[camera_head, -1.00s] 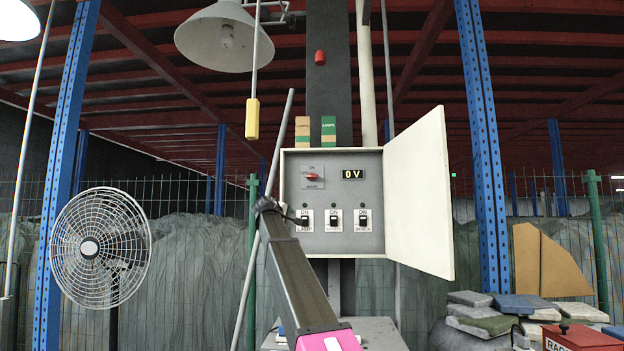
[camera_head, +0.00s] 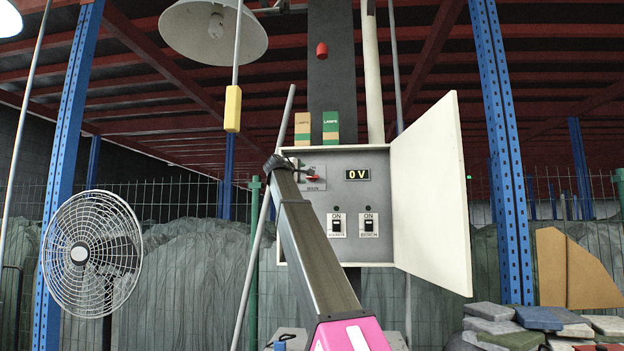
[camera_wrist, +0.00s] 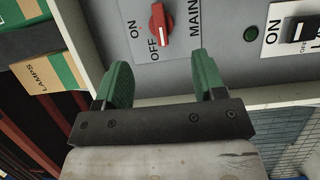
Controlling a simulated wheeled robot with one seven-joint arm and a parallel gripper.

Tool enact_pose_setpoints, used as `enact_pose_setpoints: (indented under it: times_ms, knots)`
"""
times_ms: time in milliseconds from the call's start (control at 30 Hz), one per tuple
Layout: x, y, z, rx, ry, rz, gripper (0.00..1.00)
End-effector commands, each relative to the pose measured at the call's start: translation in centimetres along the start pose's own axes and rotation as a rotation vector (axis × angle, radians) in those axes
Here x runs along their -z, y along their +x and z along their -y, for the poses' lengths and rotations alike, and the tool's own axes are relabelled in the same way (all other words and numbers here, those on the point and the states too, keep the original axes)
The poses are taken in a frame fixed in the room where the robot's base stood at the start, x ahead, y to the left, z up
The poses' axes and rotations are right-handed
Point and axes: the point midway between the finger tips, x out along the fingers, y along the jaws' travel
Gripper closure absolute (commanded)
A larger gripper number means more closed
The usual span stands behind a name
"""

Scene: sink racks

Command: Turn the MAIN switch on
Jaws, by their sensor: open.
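The MAIN switch is a red rotary knob (camera_wrist: 160,24) on a grey panel, with ON and OFF printed beside it. It also shows in the head view as a small red knob (camera_head: 313,178), partly behind my gripper. I cannot tell for sure which mark it points at. My gripper (camera_wrist: 160,74) has two green-padded fingers, spread apart with nothing between them. The knob is just beyond the fingertips, roughly in line with the gap, and not between them. In the head view my gripper (camera_head: 297,168) is at the upper left of the panel.
The grey box (camera_head: 385,225) has its white door (camera_head: 430,190) swung open to the right. LAMPS boxes (camera_head: 331,127) stand on top. A yellow pull handle (camera_head: 233,108) hangs left.

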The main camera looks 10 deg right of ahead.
Motion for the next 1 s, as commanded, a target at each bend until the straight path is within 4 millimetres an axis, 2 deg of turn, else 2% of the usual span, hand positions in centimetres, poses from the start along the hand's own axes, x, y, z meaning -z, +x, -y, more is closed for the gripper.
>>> enact_pose_setpoints:
  times_ms: [300, 500, 633, 867, 1000]
  knots:
    - [0.1, 5.7, -0.1, 0.001, 0.0, 0.002, 0.36]
    - [0.1, 8.4, -0.1, 0.001, 0.001, 0.0, 0.36]
    - [0.0, 9.1, 0.0, 0.0, 0.001, 0.0, 0.36]
    - [0.0, 9.1, 0.1, 0.0, 0.001, -0.001, 0.36]
    - [0.0, 9.0, 0.1, 0.0, 0.001, 0.0, 0.82]
